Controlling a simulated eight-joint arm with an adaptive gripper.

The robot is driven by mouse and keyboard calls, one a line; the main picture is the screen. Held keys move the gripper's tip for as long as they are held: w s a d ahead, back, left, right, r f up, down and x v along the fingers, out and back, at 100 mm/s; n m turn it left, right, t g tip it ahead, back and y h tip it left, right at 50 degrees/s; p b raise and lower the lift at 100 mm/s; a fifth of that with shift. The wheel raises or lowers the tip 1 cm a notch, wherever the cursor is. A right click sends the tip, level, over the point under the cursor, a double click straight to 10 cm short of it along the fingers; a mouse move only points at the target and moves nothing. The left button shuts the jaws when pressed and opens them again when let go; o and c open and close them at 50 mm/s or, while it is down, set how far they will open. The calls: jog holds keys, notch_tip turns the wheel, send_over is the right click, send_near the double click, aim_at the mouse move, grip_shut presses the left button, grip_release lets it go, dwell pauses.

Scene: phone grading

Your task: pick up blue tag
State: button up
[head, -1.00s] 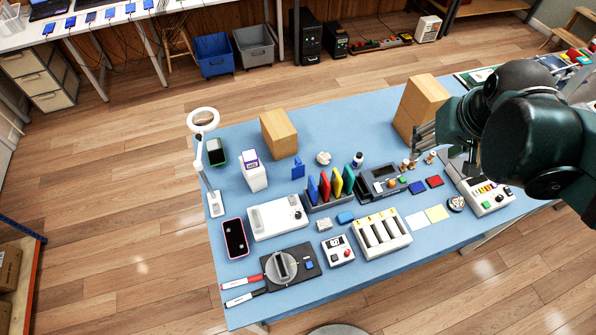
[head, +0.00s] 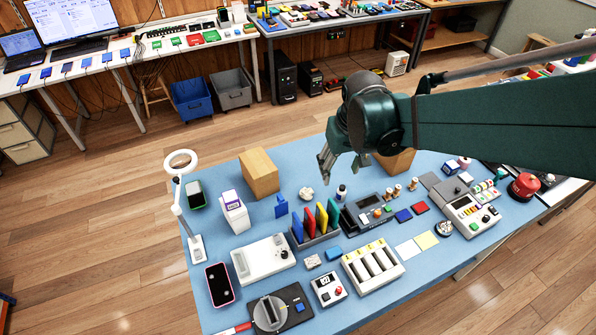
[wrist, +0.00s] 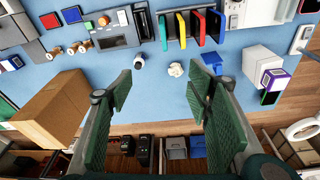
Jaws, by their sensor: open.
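A flat blue square tag (head: 404,215) lies on the blue table left of a flat red square (head: 420,208). In the wrist view the blue square (wrist: 72,15) is at the top left, beside the red one. A blue divider (head: 297,228) also stands in the coloured rack, and a small blue stand (head: 281,207) is left of it; which blue piece is called the tag is not certain. My gripper (head: 326,172) is open and empty, above the table's far side. In the wrist view its fingers (wrist: 162,88) are wide apart, with nothing between them.
A wooden block (head: 260,172) and another (wrist: 52,108) stand along the table's far side. A small dark bottle (head: 341,192) and a white crumpled piece (head: 306,193) are near my gripper. The ring lamp (head: 181,165) stands at the left edge. Bare table (head: 262,224) is little.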

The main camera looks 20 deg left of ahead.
aim_at(280, 197)
jog(key=s+a+f+n+b, duration=0.1)
jog(key=a+f, duration=0.4)
jog(key=a, duration=0.1)
jog(key=s+a+f+n+g, duration=0.1)
jog(key=a+f, duration=0.5)
jog(key=s+a+f+n+g+h+b, duration=0.1)
jog(key=a+f, duration=0.5)
jog(key=shift+a+b, duration=0.3)
jog(key=shift+f, duration=1.25)
jog(key=shift+w+d+f+b, duration=0.1)
jog(key=shift+f+b, duration=0.1)
jog(key=shift+f, duration=1.15)
jog(key=shift+w+f+b, duration=0.1)
jog(key=shift+f+b, duration=0.05)
jog(key=shift+f, duration=1.15)
